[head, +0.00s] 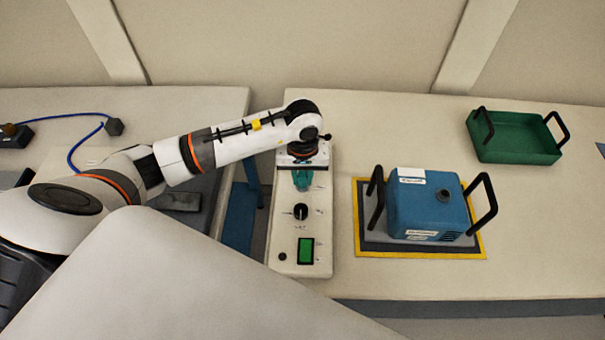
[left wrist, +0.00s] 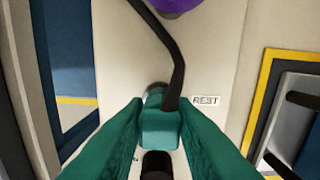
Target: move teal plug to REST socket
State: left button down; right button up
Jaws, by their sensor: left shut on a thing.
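In the left wrist view, the teal plug (left wrist: 160,130) sits between the teal fingers of my left gripper (left wrist: 160,112), which is shut on it. A black cable (left wrist: 176,65) runs up from the plug. The REST label (left wrist: 206,100) is on the pale panel just right of the plug. A round grey part (left wrist: 157,88), perhaps the REST socket, shows partly behind the plug. I cannot tell whether the plug is seated in it. In the head view my left gripper (head: 303,178) points down over the control panel (head: 316,222). My right gripper is out of view.
A black knob (head: 300,211) and a green display (head: 306,250) are on the panel nearer me. A blue case (head: 428,205) with black handles stands to the right on a yellow-edged mat. A green tray (head: 515,140) is at the far right. A purple part (left wrist: 178,5) shows beyond the plug.

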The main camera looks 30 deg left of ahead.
pick_arm(q)
jog(key=c, duration=1.1)
grip_release()
jog(key=shift+r, duration=0.15)
notch_tip(320, 180, up, 12)
jog(key=shift+f+b, duration=0.1)
jog(key=shift+b, duration=0.9)
